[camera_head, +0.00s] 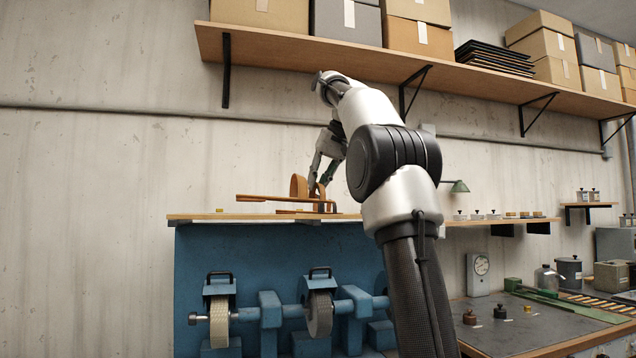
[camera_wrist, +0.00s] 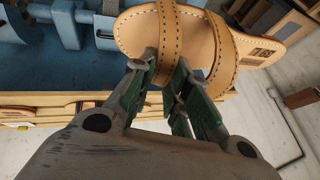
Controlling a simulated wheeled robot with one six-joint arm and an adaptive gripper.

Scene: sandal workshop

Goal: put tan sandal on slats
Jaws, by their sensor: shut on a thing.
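The tan sandal (camera_head: 270,198) is level just above a wooden ledge over the blue machine, its straps toward my gripper. In the wrist view the sandal (camera_wrist: 128,38) shows its stitched straps and pale insole. My gripper (camera_wrist: 166,72) is shut on a strap of the sandal; it also shows in the head view (camera_head: 318,184). Wooden strips (camera_wrist: 45,112), which look like slats on the ledge (camera_head: 200,217), run below the sandal. A thin brown piece (camera_head: 292,212) shows under the sandal; I cannot tell whether the sandal touches it.
The blue machine (camera_head: 245,252) with wheels stands below the ledge. A long shelf with boxes (camera_head: 418,40) hangs above my arm. A smaller shelf with jars (camera_head: 490,220) is to the right, above a bench (camera_head: 520,332) with tools. The ledge's left end is mostly clear.

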